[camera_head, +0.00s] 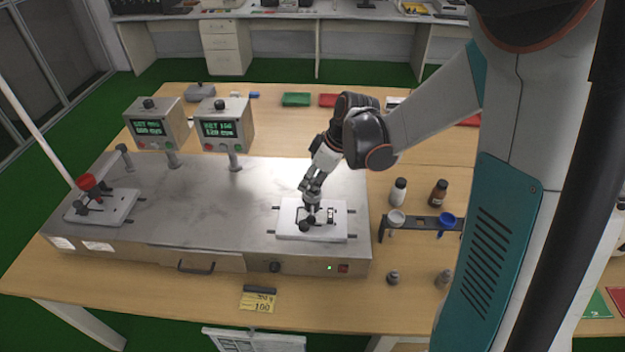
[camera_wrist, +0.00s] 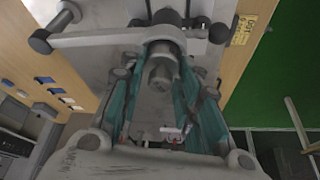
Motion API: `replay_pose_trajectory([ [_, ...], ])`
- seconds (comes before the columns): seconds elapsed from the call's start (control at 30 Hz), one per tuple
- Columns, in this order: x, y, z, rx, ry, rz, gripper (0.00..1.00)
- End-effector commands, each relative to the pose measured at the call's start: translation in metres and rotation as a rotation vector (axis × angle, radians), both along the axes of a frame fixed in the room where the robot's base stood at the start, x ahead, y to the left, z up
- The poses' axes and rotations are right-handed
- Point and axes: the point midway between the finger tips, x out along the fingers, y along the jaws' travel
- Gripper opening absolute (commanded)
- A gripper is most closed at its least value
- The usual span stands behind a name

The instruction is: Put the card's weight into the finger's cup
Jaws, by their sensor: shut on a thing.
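My gripper (camera_head: 312,192) is over the white plate (camera_head: 285,225) at the right end of the steel tester (camera_head: 210,200). In the wrist view its teal fingers (camera_wrist: 160,85) are closed around a grey metal cylinder, which looks like a weight (camera_wrist: 160,70). A dark fixture (camera_head: 307,222) sits on the plate just below; it may be the finger, and its cup is hidden. I cannot tell whether the weight touches it. The yellow card (camera_head: 262,303), marked 100, lies at the table's front edge; it also shows in the wrist view (camera_wrist: 243,28).
Two other small weights stand at the right, one dark (camera_head: 393,278) and one grey (camera_head: 443,279). A black rack (camera_head: 422,223) holds a white cup (camera_head: 397,217) and a blue cup (camera_head: 447,219). Two bottles (camera_head: 398,190) stand behind. Two display boxes (camera_head: 224,128) rise behind the tester.

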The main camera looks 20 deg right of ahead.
Motion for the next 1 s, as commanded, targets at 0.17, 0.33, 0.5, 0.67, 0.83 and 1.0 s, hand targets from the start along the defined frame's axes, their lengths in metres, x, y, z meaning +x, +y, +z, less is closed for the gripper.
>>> replay_pose_trajectory([
  [0.17, 0.0001, 0.0001, 0.0005, 0.0, 0.0, 0.0, 0.0],
  [0.33, 0.0, 0.0, 0.0004, 0.0, 0.0, 0.0, 0.54],
  [0.5, 0.0, 0.0, 0.0003, 0.0, 0.0, 0.0, 0.54],
  [0.67, 0.0, -0.0001, 0.0002, 0.0, 0.0, 0.0, 0.74],
  [0.83, 0.0, -0.0001, 0.0002, 0.0, 0.0, 0.0, 0.78],
  [1.0, 0.0, 0.0, 0.0002, 0.0, 0.0, 0.0, 0.78],
])
